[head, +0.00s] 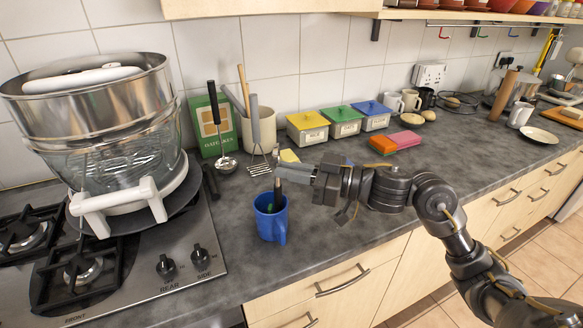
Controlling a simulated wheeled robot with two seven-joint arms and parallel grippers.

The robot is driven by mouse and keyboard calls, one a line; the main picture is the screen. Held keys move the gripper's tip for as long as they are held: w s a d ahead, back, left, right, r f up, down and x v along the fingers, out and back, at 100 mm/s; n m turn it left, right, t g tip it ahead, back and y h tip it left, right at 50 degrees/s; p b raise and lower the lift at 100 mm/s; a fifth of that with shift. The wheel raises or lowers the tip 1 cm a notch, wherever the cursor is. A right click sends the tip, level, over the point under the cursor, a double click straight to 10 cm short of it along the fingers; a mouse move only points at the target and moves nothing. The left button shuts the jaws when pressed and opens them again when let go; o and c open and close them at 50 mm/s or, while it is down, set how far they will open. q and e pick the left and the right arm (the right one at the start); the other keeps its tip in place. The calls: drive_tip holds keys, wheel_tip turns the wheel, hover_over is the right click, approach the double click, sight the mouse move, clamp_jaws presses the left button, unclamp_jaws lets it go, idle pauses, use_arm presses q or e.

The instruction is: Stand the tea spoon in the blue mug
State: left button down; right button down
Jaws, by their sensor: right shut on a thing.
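The blue mug (270,223) stands upright on the grey counter near its front edge, right of the hob. My right gripper (283,177) comes in from the right just above the mug's rim, shut on the tea spoon (278,192). The spoon hangs roughly upright from the fingers, and its lower part goes down inside the mug's opening. A small green patch shows at the mug's mouth; I cannot tell what it is. The lower end of the spoon is hidden by the mug wall. My left gripper is not in view.
The hob (140,270) with a large steel steamer (95,100) is at the left. Behind the mug stand a utensil crock (262,130), a green box (210,127) and lidded tins (307,130). Orange and pink sponges (397,142) lie further right. Counter right of the mug is clear.

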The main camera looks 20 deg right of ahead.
sight(280, 185)
wheel_tip(280, 185, down, 4)
drive_tip(key=shift+f+b, duration=0.1)
drive_tip(key=shift+b, duration=0.95)
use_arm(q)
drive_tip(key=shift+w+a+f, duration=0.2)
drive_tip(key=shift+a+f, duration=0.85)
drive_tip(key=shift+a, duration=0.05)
use_arm(e)
drive_tip(key=c, duration=1.4)
unclamp_jaws()
drive_tip(key=shift+c, duration=0.2)
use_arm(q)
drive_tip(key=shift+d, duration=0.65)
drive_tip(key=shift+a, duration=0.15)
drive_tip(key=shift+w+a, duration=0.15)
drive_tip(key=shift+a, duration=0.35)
